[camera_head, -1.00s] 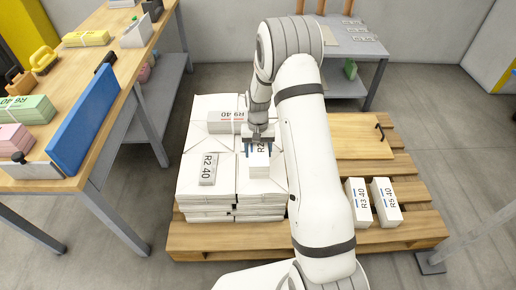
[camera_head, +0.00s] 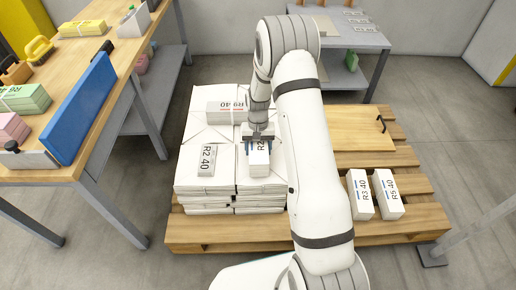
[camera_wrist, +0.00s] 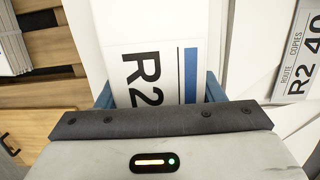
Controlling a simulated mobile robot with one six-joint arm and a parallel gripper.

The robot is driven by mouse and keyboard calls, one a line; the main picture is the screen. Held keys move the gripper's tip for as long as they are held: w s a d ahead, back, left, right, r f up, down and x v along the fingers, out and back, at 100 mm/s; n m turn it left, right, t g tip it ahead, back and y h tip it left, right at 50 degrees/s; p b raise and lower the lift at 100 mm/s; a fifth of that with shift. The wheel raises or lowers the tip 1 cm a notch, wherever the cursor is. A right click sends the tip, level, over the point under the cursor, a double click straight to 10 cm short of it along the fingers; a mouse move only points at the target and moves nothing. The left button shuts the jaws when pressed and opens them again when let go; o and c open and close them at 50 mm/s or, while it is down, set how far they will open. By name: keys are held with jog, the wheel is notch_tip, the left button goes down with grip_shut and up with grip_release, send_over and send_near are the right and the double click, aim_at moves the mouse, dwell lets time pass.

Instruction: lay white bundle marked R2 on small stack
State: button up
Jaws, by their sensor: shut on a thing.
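My gripper (camera_head: 259,146) is shut on a white bundle marked R2 (camera_head: 260,164) with a blue stripe. The wrist view shows its label (camera_wrist: 140,75) between my blue fingers (camera_wrist: 160,92). The bundle is at the top of a broad white stack (camera_head: 205,190) on the pallet; I cannot tell whether it touches the stack. I cannot tell which pile is the small stack; my arm hides part of the pallet.
Bundles R3 40 (camera_head: 361,195) and R5 40 (camera_head: 387,194) lie on the pallet (camera_head: 420,222) at right. A red-striped bundle (camera_head: 226,111) lies behind on the stack. A workbench (camera_head: 110,65) stands left, a grey table (camera_head: 345,42) behind. A wooden board (camera_head: 350,130) is bare.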

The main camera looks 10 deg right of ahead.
jog(key=shift+f+b, duration=0.3)
jog(key=shift+f, duration=0.15)
jog(key=o, duration=1.5)
jog(key=shift+c, duration=0.2)
jog(key=o, duration=0.4)
jog(key=shift+f, duration=0.1)
